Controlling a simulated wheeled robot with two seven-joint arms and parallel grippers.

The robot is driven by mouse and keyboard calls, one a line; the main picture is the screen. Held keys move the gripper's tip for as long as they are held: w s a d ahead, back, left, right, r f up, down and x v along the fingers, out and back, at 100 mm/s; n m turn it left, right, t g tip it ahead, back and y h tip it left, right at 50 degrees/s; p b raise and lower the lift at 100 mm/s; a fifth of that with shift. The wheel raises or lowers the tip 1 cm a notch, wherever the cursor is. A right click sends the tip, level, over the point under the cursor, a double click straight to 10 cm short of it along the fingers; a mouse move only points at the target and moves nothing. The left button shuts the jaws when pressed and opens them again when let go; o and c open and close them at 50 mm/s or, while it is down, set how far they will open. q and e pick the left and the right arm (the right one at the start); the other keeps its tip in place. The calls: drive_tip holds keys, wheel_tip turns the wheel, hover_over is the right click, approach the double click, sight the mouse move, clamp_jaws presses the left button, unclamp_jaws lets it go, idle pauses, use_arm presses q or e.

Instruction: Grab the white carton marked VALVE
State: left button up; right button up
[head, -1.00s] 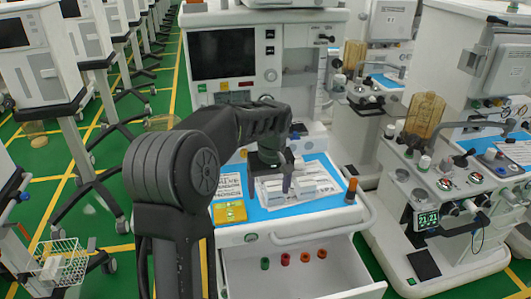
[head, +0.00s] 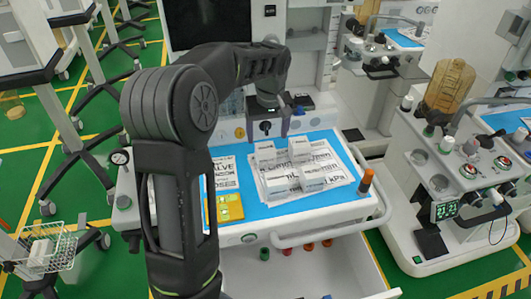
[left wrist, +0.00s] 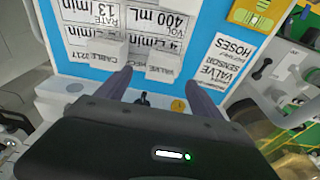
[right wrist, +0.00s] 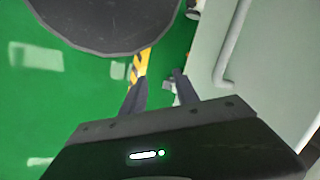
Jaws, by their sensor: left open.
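Several small white cartons stand on printed sheets on the blue mat of the cart top. In the left wrist view the carton marked VALVE (left wrist: 165,62) is upside down in the picture, beside a carton marked CABLE (left wrist: 102,52). In the head view the VALVE carton (head: 264,152) seems to be the back left one; its print is too small to read there. My left gripper (left wrist: 157,84) is open, its fingers apart on the near side of the VALVE carton, with nothing held. It shows behind the cartons in the head view (head: 276,128). My right gripper (right wrist: 160,80) is open and empty above green floor.
A yellow box (head: 228,207) lies left of the cartons and an orange-capped bottle (head: 366,182) stands at the mat's right. An open drawer (head: 300,270) juts out below. The machine with a dark screen (head: 210,22) rises behind. Another cart (head: 455,200) stands at the right.

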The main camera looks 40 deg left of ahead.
sight(266, 147)
use_arm(q)
drive_tip(key=shift+a+f, duration=0.15)
drive_tip(key=shift+f, duration=0.95)
drive_tip(key=shift+f, duration=0.2)
drive_tip(key=shift+w+a+f+p, duration=0.15)
drive_tip(key=shift+f+p, duration=0.3)
drive_tip(key=shift+f, duration=0.75)
drive_tip(key=shift+w+a+f+p, duration=0.15)
drive_tip(key=shift+f+p, duration=0.25)
drive_tip(key=shift+f, duration=0.75)
drive_tip(key=shift+s, duration=0.15)
drive_tip(key=shift+c, duration=0.2)
drive_tip(key=c, duration=1.4)
drive_tip(key=shift+r, duration=0.1)
drive_tip(key=shift+c, duration=0.2)
